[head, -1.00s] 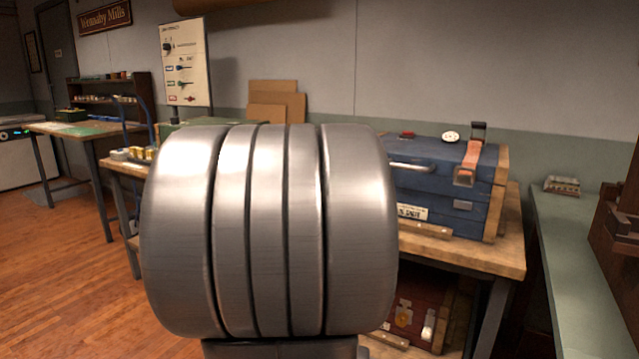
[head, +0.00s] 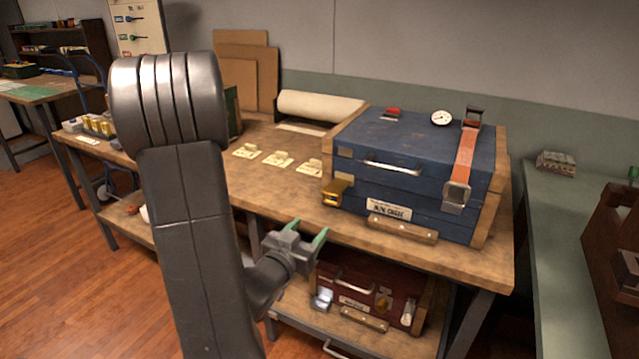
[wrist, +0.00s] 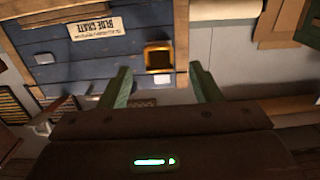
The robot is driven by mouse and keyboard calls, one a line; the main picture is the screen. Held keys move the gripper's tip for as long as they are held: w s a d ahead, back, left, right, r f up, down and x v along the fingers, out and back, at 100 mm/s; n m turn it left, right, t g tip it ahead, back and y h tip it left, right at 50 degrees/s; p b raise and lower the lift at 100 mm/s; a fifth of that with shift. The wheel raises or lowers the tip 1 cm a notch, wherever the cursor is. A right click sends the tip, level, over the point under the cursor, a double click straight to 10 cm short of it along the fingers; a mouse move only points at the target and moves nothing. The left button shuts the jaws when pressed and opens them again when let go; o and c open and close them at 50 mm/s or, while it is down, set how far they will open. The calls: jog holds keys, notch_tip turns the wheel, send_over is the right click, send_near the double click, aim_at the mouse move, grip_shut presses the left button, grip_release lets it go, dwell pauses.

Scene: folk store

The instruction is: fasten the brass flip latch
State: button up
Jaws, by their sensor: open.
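The brass flip latch (head: 335,193) sits at the left end of the blue crate's (head: 385,140) front, near the lid seam. It juts out from the face. It also shows in the wrist view (wrist: 158,57) as a gold square frame with a dark middle; its exact flip position is hard to tell. My gripper (head: 308,229), with green fingers, is open and empty, in front of and below the latch, apart from it. In the wrist view my fingertips (wrist: 160,72) stand to either side of the latch in the picture.
An orange strap with a buckle (head: 459,192) hangs over the crate's right front. A gauge (head: 441,118) lies on the lid. Yellow cards (head: 278,159) and a paper roll (head: 318,106) lie on the bench. A red case (head: 365,285) stands on the lower shelf. A green counter (head: 560,230) is at right.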

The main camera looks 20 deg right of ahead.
aim_at(336, 194)
jog(key=x, duration=0.9)
jog(key=p+x, duration=0.1)
jog(key=x, duration=0.4)
jog(key=shift+s+r, duration=0.1)
jog(key=shift+r, duration=0.25)
